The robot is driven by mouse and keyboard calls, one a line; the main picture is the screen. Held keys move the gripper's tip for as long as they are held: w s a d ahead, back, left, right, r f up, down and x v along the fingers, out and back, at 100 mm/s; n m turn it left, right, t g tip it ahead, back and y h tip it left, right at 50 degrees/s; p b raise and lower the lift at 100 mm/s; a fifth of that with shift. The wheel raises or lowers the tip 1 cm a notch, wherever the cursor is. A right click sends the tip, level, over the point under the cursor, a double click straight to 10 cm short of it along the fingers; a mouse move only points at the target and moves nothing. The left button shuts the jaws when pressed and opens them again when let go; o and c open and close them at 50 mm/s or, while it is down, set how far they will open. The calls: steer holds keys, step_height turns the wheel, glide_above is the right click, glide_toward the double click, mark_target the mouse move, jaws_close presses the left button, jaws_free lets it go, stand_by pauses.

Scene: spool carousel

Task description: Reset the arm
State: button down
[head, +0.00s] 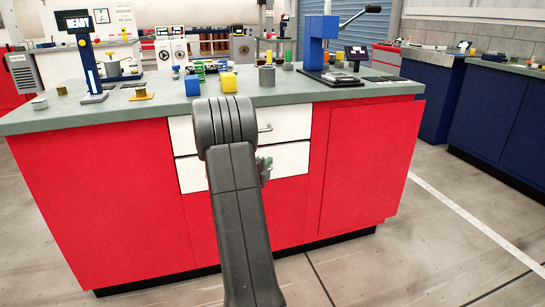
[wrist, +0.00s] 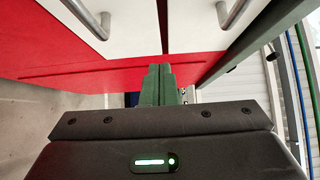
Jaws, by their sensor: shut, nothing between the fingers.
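My arm rises in front of the red workbench cabinet (head: 120,190) in the head view, bent over at its top joint. My gripper (head: 265,168) shows only in part there, behind the arm and close to the white drawers. In the wrist view my gripper's green fingers (wrist: 158,85) lie side by side, shut with nothing between them. The white drawer fronts (wrist: 185,25) with metal handles are near the fingers. I see no contact between the fingers and the drawers.
The grey-green worktop (head: 150,113) carries a blue press (head: 316,45), a blue stand with a READY screen (head: 77,22), yellow blocks (head: 228,82) and several small parts. A dark blue cabinet (head: 500,105) stands at the right. Floor is free between the cabinets.

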steer(key=shift+v, duration=1.55)
steer(key=shift+w+d+f, duration=0.1)
